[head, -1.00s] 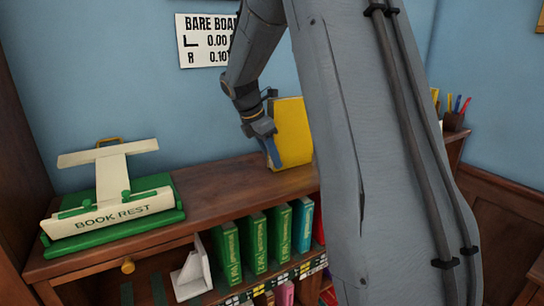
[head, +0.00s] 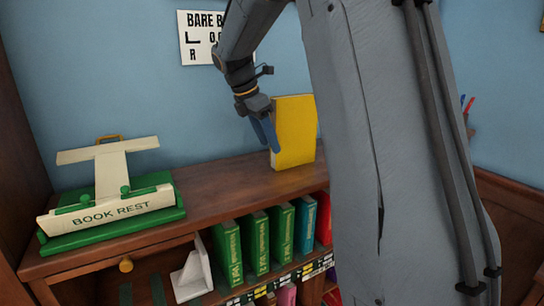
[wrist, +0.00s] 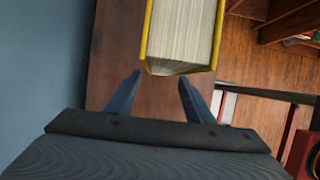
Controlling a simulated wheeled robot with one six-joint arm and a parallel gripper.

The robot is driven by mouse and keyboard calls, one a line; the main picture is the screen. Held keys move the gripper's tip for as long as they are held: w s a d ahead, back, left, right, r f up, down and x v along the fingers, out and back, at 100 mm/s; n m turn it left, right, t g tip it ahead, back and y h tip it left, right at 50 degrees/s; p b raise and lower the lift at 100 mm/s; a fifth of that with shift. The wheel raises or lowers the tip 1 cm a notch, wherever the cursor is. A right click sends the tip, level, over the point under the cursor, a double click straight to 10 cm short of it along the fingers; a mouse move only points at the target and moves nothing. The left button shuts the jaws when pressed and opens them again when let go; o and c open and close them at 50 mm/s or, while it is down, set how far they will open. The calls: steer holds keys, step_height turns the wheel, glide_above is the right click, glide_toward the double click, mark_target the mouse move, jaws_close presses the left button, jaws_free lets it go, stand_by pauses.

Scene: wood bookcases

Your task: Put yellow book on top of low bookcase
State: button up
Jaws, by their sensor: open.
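The yellow book (head: 295,132) stands upright on the top of the low bookcase (head: 225,192), towards its right end in the head view. My gripper (head: 264,135) is just left of the book, with its fingers apart. In the wrist view the yellow book (wrist: 183,35) shows its page edges and yellow covers, beyond the fingertips. My open gripper (wrist: 160,80) has nothing between its fingers there, and a small gap separates them from the book. My arm hides the right end of the bookcase top.
A green and cream book rest (head: 112,205) stands on the left of the bookcase top. Several green books (head: 255,243), a teal book (head: 304,224) and a white bookend (head: 192,272) are on the shelf below. Bare top lies between book rest and yellow book.

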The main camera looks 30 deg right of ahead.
steer(key=b+v, duration=0.1)
steer(key=v, duration=0.5)
steer(key=shift+r, duration=0.1)
stand_by(0.3)
